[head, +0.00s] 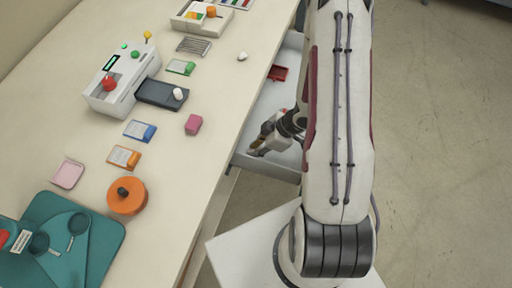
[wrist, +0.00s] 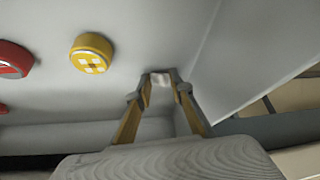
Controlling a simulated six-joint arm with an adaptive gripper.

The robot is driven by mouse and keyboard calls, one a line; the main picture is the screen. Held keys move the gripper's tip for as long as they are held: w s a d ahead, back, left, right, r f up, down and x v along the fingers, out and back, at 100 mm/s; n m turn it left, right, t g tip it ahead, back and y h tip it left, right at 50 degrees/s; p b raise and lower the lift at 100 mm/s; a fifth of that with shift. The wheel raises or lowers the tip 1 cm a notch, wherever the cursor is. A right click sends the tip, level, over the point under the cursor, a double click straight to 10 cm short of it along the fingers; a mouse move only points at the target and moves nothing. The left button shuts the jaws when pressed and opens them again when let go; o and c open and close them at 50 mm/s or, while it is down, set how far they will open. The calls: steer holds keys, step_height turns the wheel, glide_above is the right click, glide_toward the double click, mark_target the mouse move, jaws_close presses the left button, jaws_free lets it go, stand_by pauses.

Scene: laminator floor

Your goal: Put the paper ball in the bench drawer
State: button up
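The bench drawer (head: 275,168) is pulled open at the bench's right side, and my arm hides part of it. My gripper (head: 257,146) reaches down into its near end.
A yellow round thing (wrist: 91,53) and a red round thing (wrist: 14,59) lie in the drawer beside my gripper. A small white object (head: 242,56) lies on the bench (head: 190,180). The drawer wall (wrist: 230,65) is close on the right.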

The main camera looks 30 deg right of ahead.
steer(key=shift+o, duration=1.3)
steer(key=shift+r, duration=0.2)
steer(key=v, duration=1.2)
steer(key=shift+d, duration=0.1)
